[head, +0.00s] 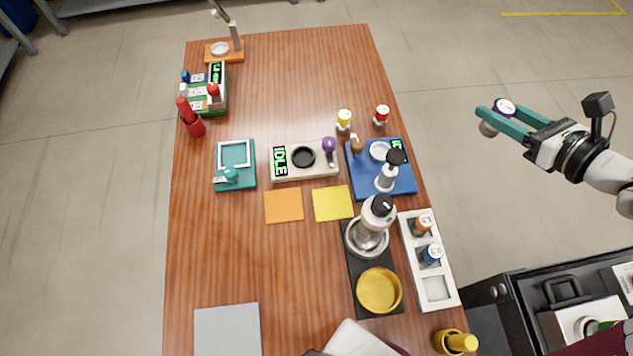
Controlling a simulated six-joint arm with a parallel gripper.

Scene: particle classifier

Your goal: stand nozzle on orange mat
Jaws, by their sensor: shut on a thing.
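The orange mat (284,206) is a flat square on the wooden table, left of a yellow mat; nothing stands on it. My gripper (490,116) is at the far right, in the air past the table's right edge. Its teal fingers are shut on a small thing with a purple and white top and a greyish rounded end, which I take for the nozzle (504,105). The fingers partly hide it. It is far from the orange mat.
The yellow mat (333,203) lies beside the orange one. An IDLE device (305,174) stands behind them, a blue station (403,183) to the right. A metal bottle (372,222) and a white rack (433,290) stand nearer. The table's left front is mostly clear, except a grey plate (228,330).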

